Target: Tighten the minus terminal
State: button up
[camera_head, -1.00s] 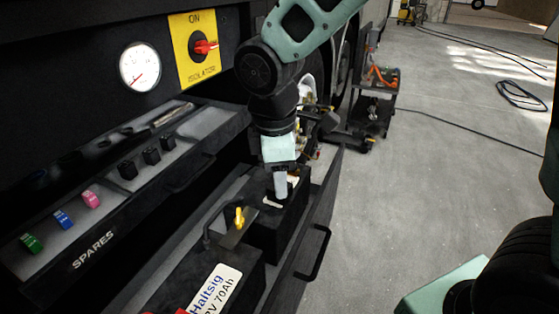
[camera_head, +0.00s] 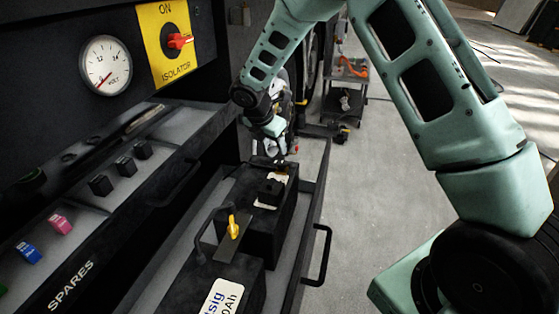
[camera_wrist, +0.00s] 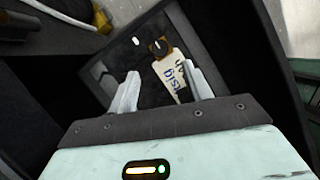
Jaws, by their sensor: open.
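Two black batteries stand in a drawer tray. The rear battery (camera_head: 268,235) carries a white label and a dark block (camera_head: 271,190) on its top. In the wrist view, a round dark knob with a brass-coloured edge (camera_wrist: 158,47) sits by the label (camera_wrist: 172,76); I cannot tell for certain that it is the minus terminal. My gripper (camera_wrist: 160,88) is open, with its two pale fingers apart above the battery top and nothing visible between them. In the head view, my wrist is over the rear battery's far end, and the fingertips are hard to make out.
A yellow-handled fitting (camera_head: 233,226) stands near the front battery (camera_head: 200,290). The spares tray (camera_head: 130,200) lies to the left, below the voltmeter (camera_head: 105,65) and red isolator switch (camera_head: 179,41). A drawer handle (camera_head: 322,255) sticks out right.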

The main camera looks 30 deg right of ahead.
aim_at(281, 164)
jog(key=x, duration=0.8)
jog(key=shift+d+f, duration=0.2)
jog(key=shift+f, duration=0.15)
jog(key=c, duration=1)
